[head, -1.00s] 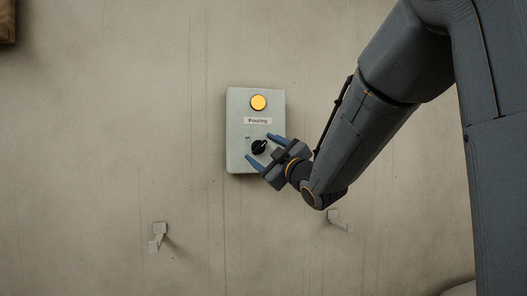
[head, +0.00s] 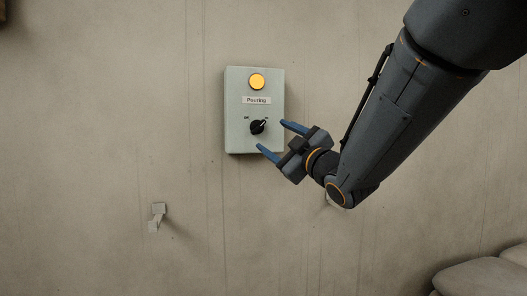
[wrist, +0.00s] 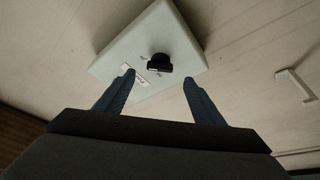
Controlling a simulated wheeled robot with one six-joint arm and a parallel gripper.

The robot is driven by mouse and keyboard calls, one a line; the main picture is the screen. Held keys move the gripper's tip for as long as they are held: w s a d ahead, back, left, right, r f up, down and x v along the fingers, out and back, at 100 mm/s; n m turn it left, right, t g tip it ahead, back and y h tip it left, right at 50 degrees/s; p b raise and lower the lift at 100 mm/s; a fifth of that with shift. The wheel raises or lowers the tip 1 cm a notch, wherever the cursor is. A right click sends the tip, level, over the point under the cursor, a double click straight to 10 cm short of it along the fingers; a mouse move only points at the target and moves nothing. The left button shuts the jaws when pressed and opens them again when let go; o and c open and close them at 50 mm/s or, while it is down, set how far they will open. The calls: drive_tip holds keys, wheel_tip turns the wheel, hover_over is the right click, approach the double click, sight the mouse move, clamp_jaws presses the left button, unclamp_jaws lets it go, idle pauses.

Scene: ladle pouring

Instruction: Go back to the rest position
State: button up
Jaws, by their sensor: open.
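My gripper (head: 276,137) is open and empty, its two blue fingers spread apart. It is in front of the lower right of a pale grey-green control box (head: 236,113) on the wall. The box has a lit yellow lamp (head: 257,82), a "Pouring" label (head: 256,100) and a black rotary knob (head: 257,127) whose pointer tilts up to the right. In the wrist view the knob (wrist: 159,62) shows beyond the fingertips, between the fingers and apart from them, with the box (wrist: 120,58) behind it.
A small metal bracket (head: 157,217) sticks out of the wall below left of the box. Another bracket (wrist: 296,84) shows at the right of the wrist view. Rounded grey shapes (head: 487,277) lie at the bottom right. The wall left of the box is bare.

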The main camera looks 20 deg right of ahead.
drive_tip(key=s+d+f+m+g+h+p, duration=0.1)
drive_tip(key=s+f+m+g+h+p, duration=0.25)
drive_tip(key=f, duration=0.75)
drive_tip(key=s+d+f+m+g+h, duration=0.1)
drive_tip(key=d+f+m+g+h, duration=0.15)
drive_tip(key=f+m+g, duration=0.65)
drive_tip(key=s+a+f+g+p, duration=0.1)
drive_tip(key=s+a+f+g, duration=0.2)
drive_tip(key=s+f, duration=0.5)
drive_tip(key=s+a+f+g+p, duration=0.1)
drive_tip(key=s+a+f+g, duration=0.2)
drive_tip(key=s, duration=1.3)
wheel_tip(320, 180, down, 5)
drive_tip(key=shift+g+p, duration=0.4)
drive_tip(key=shift+g, duration=0.55)
